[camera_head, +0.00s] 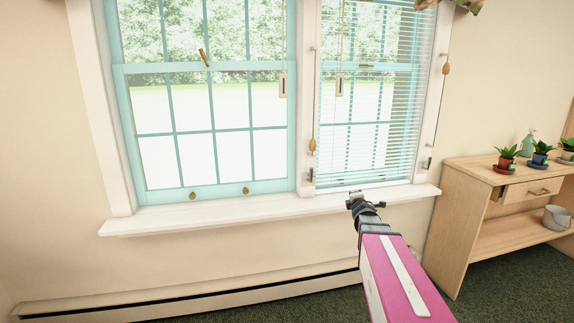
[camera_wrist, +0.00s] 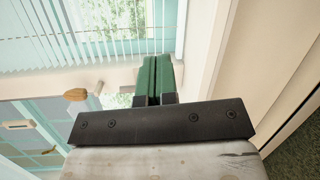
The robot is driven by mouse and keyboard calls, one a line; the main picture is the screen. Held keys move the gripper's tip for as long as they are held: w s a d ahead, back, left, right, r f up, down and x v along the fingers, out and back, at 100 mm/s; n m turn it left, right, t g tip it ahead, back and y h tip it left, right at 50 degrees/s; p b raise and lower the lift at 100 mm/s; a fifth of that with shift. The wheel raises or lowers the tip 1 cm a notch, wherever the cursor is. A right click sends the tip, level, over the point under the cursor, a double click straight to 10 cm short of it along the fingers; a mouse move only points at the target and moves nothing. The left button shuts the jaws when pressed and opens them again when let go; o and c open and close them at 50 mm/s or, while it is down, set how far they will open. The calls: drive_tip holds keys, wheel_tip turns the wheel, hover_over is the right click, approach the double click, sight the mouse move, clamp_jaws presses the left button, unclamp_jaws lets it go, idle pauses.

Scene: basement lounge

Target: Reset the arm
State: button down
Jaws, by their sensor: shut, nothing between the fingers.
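My arm, with a pink and white link, reaches up from the lower right in the head view. My gripper (camera_head: 356,196) is at its end, in front of the window sill below the right window. In the wrist view my gripper (camera_wrist: 158,80) shows two green fingers pressed side by side, with nothing between them. The window with blinds (camera_wrist: 100,30) is beyond the fingers. I cannot tell whether the gripper touches the sill.
The white window sill (camera_head: 230,214) runs along the wall, with a baseboard heater (camera_head: 200,300) below. A wooden console table (camera_head: 470,190) at right bears several potted plants, including one in a red pot (camera_head: 505,162). A grey bowl (camera_head: 557,218) sits on its lower shelf.

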drive_tip(key=s+a+f+m+g, duration=0.3)
drive_tip(key=s+f+m+g, duration=0.2)
drive_tip(key=s, duration=0.5)
drive_tip(key=s+a+f+m+g, duration=0.4)
drive_tip(key=s+f+m+g, duration=0.2)
drive_tip(key=s, duration=0.4)
drive_tip(key=s+a+f+m+g, duration=0.4)
drive_tip(key=s+f+m, duration=0.3)
drive_tip(key=s+m, duration=0.2)
drive_tip(key=shift+s+g+y, duration=0.4)
drive_tip(key=shift+s+g, duration=0.25)
drive_tip(key=shift+g, duration=0.15)
